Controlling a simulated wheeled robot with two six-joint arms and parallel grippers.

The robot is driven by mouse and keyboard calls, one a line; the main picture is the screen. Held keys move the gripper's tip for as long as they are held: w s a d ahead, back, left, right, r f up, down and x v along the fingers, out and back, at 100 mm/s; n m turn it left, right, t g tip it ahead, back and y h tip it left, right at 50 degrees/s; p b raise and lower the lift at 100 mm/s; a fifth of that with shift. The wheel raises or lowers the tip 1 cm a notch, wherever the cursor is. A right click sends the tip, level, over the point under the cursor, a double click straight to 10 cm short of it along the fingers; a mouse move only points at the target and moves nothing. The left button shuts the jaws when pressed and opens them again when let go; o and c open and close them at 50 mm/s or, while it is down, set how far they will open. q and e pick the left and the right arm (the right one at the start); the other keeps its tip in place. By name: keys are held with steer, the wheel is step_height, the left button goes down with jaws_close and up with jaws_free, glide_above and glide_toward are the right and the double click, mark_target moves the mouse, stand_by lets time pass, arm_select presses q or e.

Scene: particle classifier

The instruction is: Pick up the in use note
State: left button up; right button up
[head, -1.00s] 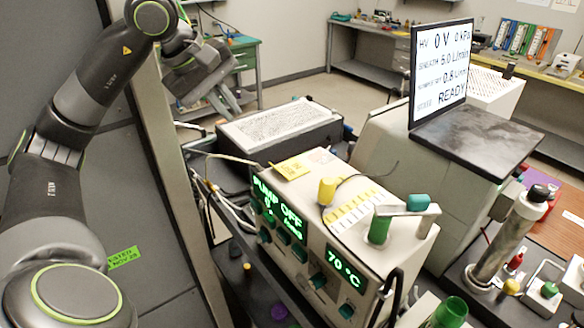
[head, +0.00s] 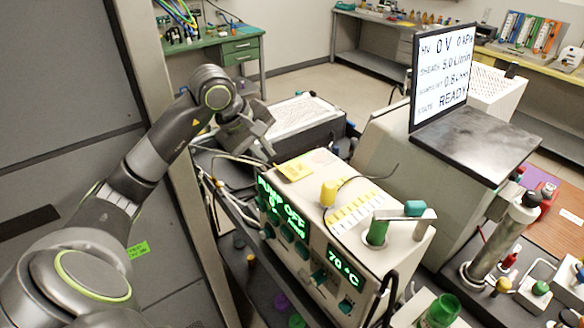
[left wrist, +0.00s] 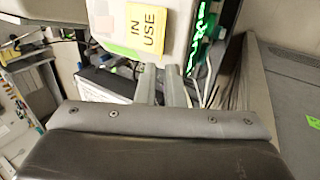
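The in use note (head: 295,171) is a small yellow square lying on the back left top of the beige pump box (head: 330,200). In the left wrist view the note (left wrist: 147,29) shows its "IN USE" lettering, just beyond the fingertips. My left gripper (head: 268,138) is in the air to the left of and above the note, apart from it. In the left wrist view my left gripper (left wrist: 162,72) shows two fingers with a gap and nothing between them. My right gripper is not in view.
A screen (head: 441,75) rises at the right.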

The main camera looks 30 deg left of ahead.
mark_target(273, 173)
arm_select(q)
steer(key=p+x, duration=0.2)
steer(key=x, duration=0.1)
steer(key=shift+d+f, duration=0.2)
steer(key=shift+f, duration=0.05)
steer(key=shift+w+f, duration=0.25)
steer(key=shift+f, duration=0.2)
jaws_close()
steer(key=shift+r, duration=0.1)
